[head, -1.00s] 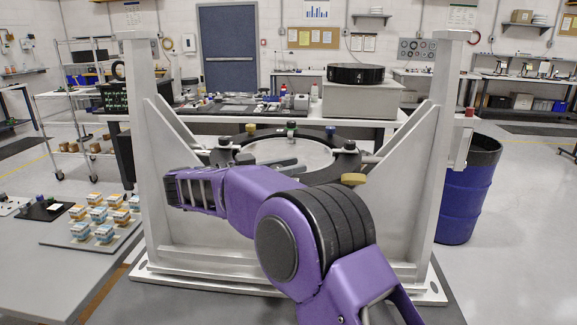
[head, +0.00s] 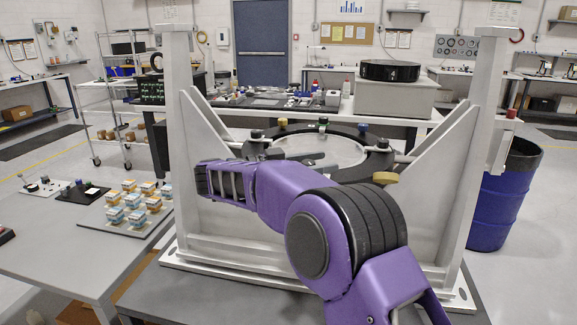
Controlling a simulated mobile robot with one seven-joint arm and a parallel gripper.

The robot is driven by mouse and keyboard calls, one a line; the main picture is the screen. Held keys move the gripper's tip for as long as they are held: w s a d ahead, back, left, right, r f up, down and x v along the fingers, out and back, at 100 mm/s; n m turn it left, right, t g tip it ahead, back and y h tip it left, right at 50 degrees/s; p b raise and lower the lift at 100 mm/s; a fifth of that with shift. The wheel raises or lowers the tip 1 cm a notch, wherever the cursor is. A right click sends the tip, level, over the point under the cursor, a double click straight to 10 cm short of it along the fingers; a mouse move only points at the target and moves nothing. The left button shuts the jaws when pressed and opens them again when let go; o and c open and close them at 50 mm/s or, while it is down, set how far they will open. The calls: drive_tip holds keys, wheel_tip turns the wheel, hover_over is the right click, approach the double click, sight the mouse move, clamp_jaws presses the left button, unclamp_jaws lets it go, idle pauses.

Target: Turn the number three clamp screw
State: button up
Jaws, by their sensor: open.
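The mirror fixture is a silver frame (head: 181,130) holding a dark ring (head: 352,172) around a pale round mirror (head: 335,149). No numbers are legible, so I cannot tell which is number three. My gripper (head: 312,159) is partly hidden behind my purple arm. Its grey fingers appear open over the left-centre of the mirror, apart from the knobs on the right.
The frame's right post (head: 487,110) and sloped braces flank the ring. A side table (head: 70,240) at left holds a tray of small boxes (head: 128,193). A blue barrel (head: 497,205) stands at right. A workbench with a black cylinder (head: 390,71) is behind.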

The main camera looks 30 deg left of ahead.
drive_tip(key=v, duration=1.6)
drive_tip(key=shift+s+a, duration=0.2)
drive_tip(key=shift+s, duration=0.1)
